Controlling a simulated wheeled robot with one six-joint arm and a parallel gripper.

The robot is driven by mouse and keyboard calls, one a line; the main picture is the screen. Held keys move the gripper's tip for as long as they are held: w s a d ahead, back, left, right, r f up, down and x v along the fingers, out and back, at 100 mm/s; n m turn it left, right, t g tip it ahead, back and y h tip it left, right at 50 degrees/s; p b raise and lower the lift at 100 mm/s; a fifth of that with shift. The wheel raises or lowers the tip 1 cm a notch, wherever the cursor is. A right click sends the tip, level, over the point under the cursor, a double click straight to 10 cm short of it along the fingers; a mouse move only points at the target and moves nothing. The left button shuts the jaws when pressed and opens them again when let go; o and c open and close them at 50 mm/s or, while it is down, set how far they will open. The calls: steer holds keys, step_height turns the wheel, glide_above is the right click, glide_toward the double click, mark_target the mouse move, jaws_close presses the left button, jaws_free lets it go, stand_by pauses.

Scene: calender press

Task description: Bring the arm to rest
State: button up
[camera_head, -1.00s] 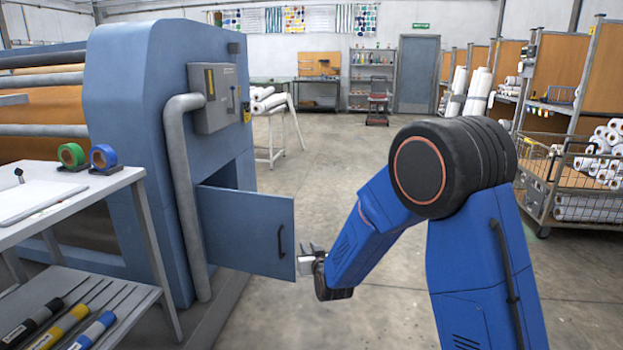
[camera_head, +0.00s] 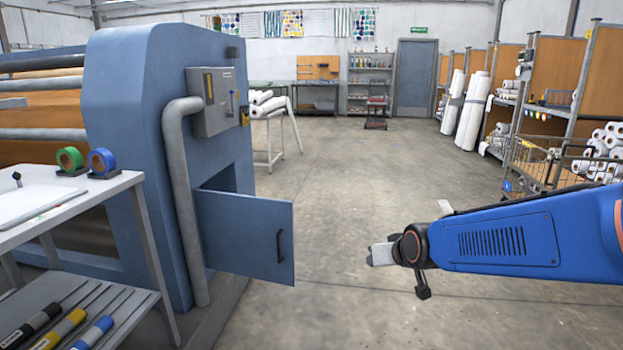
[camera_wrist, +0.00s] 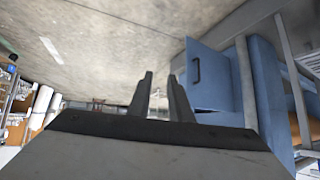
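My gripper (camera_head: 381,254) is at the end of my blue arm, out over the floor to the right of the blue press (camera_head: 150,120). In the wrist view its two fingers (camera_wrist: 160,95) stand apart with nothing between them. The press's cabinet door (camera_head: 240,235) hangs open, with a dark handle at its right edge. A clear gap lies between the door and my gripper. The door also shows in the wrist view (camera_wrist: 212,78), to the right of the fingers.
A white table (camera_head: 75,205) with green and blue tape rolls stands at the left. A wire cart (camera_head: 535,165) and shelving with white rolls stand at the right. The concrete floor (camera_head: 345,190) in the middle is clear.

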steer(key=s+d+g+h, duration=0.1)
steer(key=s+d, duration=0.4)
steer(key=s, duration=1)
steer(key=s+d+m+g+h, duration=0.1)
steer(key=s+d+g, duration=0.2)
steer(key=s, duration=1.1)
steer(key=d, duration=0.3)
steer(key=shift+s+d+m+g, duration=0.2)
steer(key=shift+s+m+g, duration=0.1)
steer(key=shift+s+g, duration=0.1)
steer(key=shift+a+f, duration=0.1)
